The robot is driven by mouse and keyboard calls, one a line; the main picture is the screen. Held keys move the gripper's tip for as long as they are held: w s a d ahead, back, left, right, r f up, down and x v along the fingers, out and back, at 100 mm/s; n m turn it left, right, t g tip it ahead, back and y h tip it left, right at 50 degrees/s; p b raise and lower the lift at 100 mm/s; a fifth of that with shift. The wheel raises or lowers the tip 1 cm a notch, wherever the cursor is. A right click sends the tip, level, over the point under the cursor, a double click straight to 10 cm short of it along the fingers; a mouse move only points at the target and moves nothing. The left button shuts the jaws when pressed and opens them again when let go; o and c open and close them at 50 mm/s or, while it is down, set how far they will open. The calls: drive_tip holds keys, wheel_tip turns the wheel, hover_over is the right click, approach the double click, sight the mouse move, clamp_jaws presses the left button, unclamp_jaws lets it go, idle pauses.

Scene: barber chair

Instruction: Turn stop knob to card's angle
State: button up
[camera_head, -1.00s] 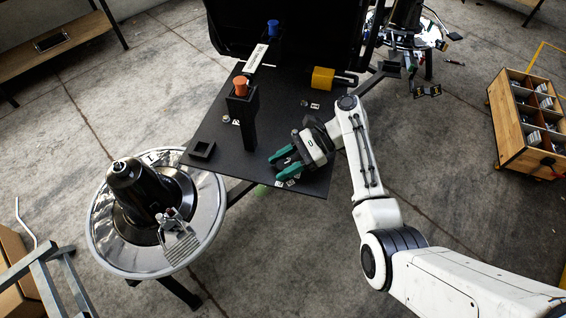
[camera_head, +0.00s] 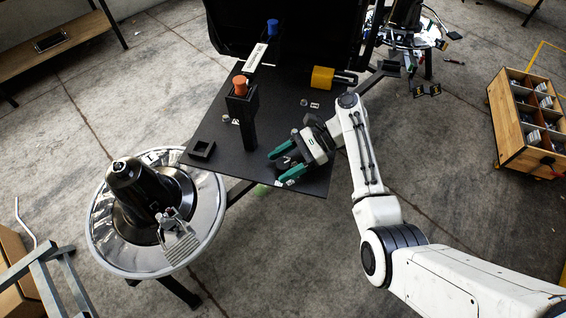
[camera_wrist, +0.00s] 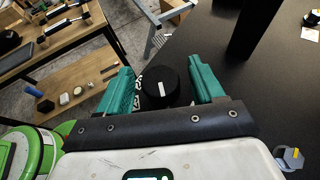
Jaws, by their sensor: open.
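The stop knob is a round black knob with a white pointer mark (camera_wrist: 160,87) in the wrist view. It stands between the two green fingers of my open gripper (camera_wrist: 162,75), with dark gaps on both sides. The mark runs roughly up and down the picture, tilted slightly. Small white number labels (camera_wrist: 140,90) curve along the knob's left side. In the head view my gripper (camera_head: 273,169) is at the front right of the black board (camera_head: 215,160), over the knob, which is mostly hidden there. A small white card (camera_wrist: 310,35) lies on the board; its writing is unreadable.
A black post with an orange cap (camera_head: 240,84) rises from the board, left of my gripper. A yellow block (camera_head: 322,78) and a blue knob (camera_head: 273,27) are farther back. A black square socket (camera_head: 202,148) sits at the board's left corner. A metal-rimmed base (camera_head: 110,250) stands left.

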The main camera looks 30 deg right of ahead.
drive_tip(key=p+v, duration=0.1)
drive_tip(key=v, duration=0.9)
drive_tip(key=shift+d, duration=0.2)
drive_tip(key=shift+d, duration=0.1)
